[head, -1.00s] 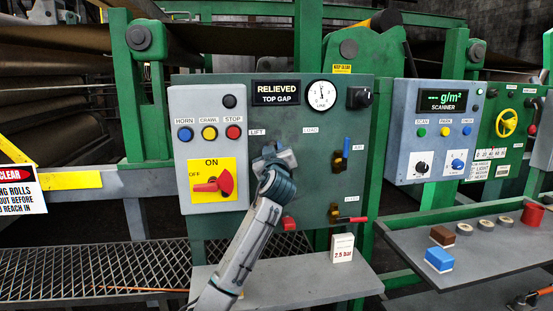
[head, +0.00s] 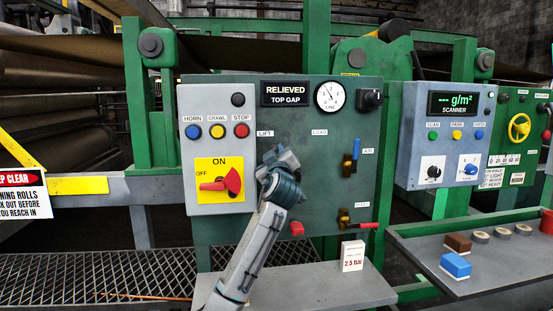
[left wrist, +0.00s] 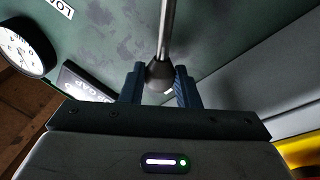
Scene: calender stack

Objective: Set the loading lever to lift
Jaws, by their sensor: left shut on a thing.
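The loading lever (left wrist: 167,30) shows in the left wrist view as a metal rod with a dark, flared end. My left gripper (left wrist: 160,80) is shut on that end, a finger at each side. In the head view my left gripper (head: 278,160) is in front of the green panel (head: 330,195), just below and right of the LIFT label (head: 265,133). The LOAD label (head: 320,132) is further right. The gripper hides the lever there. My right gripper is not in view.
Left of the gripper is a grey box with buttons and a red rotary switch (head: 221,184). To the right are a blue-handled valve (head: 354,152) and a red-handled valve (head: 360,225). A round gauge (head: 329,96) is above. A shelf (head: 320,280) with a white card is below.

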